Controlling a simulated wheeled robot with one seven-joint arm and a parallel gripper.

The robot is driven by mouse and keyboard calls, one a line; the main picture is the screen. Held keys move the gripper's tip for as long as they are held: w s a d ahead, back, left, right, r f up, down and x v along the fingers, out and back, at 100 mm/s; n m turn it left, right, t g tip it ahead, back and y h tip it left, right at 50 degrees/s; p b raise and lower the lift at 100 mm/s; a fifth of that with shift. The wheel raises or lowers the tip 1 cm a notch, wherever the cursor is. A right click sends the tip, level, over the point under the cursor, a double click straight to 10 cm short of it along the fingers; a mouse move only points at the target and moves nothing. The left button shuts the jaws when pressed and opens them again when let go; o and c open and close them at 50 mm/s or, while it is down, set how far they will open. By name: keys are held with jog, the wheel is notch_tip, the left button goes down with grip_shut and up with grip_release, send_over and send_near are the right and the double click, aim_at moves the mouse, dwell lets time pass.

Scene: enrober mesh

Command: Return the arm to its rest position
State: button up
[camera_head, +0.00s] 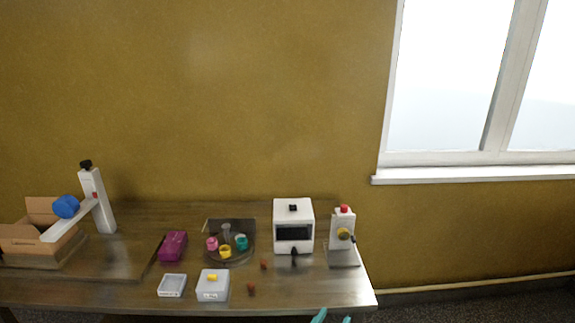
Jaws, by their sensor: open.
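The rest of my arm is out of view. The fingertips look apart from everything on the table (130,291).
A white boxy machine (294,225) and a red-topped device (343,229) stand at the table's right. A grey box (213,286), small scale (172,286), purple box (173,246), white stand (97,200) and cardboard box (38,238) stand further left.

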jog(key=s+a+f+n+y, duration=0.25)
jog(key=s+a+f, duration=0.25)
jog(key=s+f, duration=0.25)
jog(key=s+a+f+n+y, duration=0.2)
jog(key=s+a+f+y, duration=0.2)
jog(key=s+f, duration=0.4)
jog(key=s+a+r+y, duration=0.1)
jog(key=s+r, duration=0.1)
jog(key=s, duration=0.9)
jog(key=s+r+t+y, duration=0.1)
jog(key=s, duration=1)
jog(key=shift+a+r+n, duration=0.35)
jog(key=shift+r, duration=0.05)
jog(key=shift+y, duration=0.25)
